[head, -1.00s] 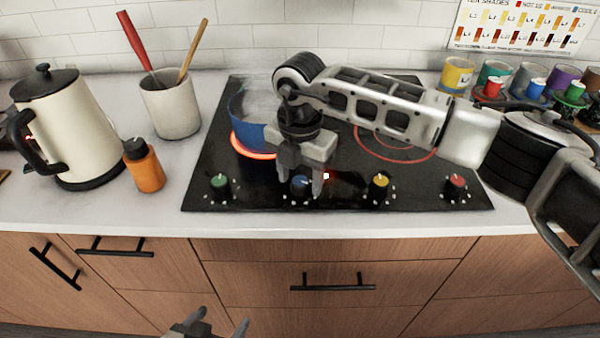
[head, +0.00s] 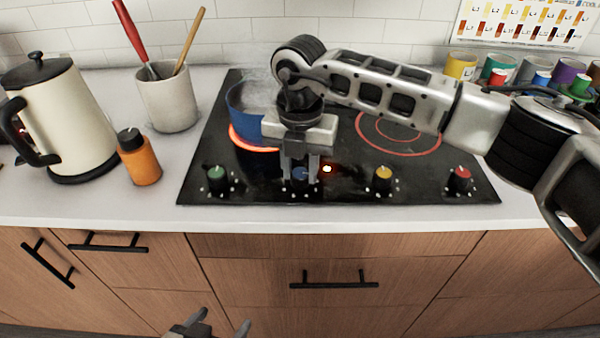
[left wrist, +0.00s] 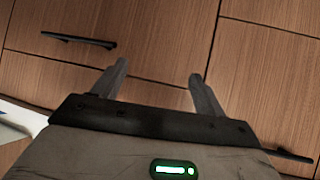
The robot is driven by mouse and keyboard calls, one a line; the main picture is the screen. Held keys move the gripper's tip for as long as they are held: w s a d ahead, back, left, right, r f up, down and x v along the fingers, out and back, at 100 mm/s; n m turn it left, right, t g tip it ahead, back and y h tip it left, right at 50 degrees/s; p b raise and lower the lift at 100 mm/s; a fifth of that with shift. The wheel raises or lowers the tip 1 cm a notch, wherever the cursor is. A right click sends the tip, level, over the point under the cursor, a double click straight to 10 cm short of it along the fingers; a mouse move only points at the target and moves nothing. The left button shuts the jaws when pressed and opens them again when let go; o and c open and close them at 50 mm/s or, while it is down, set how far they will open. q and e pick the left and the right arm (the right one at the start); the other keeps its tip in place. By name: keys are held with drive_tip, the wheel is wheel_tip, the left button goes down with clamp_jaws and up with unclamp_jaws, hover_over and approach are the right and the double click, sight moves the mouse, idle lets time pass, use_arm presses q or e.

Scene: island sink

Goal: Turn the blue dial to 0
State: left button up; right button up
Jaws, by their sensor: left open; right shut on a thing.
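The blue dial (head: 299,174) stands on the front strip of the black cooktop (head: 245,190), between the green and yellow dials. My right gripper (head: 300,180) reaches down over it from above and is shut on it, with a finger on each side. The fingers cover much of the dial, so its pointer setting cannot be read. A blue pot (head: 246,122) sits on the glowing left burner behind the gripper. My left gripper (head: 212,328) is open and empty in front of the cabinets, low in the head view; its two fingers also show in the left wrist view (left wrist: 158,88).
A green dial (head: 217,178), a yellow dial (head: 383,177) and a red dial (head: 459,178) share the strip. An orange bottle (head: 141,164), a kettle (head: 70,120) and a utensil crock (head: 168,100) stand left. Paint cans (head: 461,67) stand back right.

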drive_tip(key=n+b, duration=0.2)
drive_tip(key=shift+f+n, duration=0.1)
drive_tip(key=shift+n, duration=0.3)
drive_tip(key=n+b, duration=0.2)
drive_tip(key=n, duration=0.2)
drive_tip(key=shift+n+b, duration=0.3)
drive_tip(key=shift+b, duration=0.05)
drive_tip(key=n+b, duration=0.1)
drive_tip(key=n, duration=0.3)
drive_tip(key=shift+b, duration=0.4)
drive_tip(key=n, duration=0.3)
drive_tip(key=shift+b, duration=0.3)
drive_tip(key=n, duration=0.3)
drive_tip(key=shift+r+n, duration=0.2)
drive_tip(key=shift+n, duration=0.1)
use_arm(q)
drive_tip(key=shift+w+d+f+n+t+h+b, duration=0.15)
drive_tip(key=shift+d+f+n+t+h+b, duration=0.15)
drive_tip(key=shift+f, duration=0.4)
drive_tip(key=shift+w+d+f+n+t+h+b, duration=0.1)
drive_tip(key=shift+w+d+f+t, duration=0.2)
drive_tip(key=shift+f, duration=0.4)
use_arm(e)
drive_tip(key=shift+n, duration=1.3)
use_arm(q)
drive_tip(key=shift+s, duration=0.1)
use_arm(e)
drive_tip(key=o, duration=1)
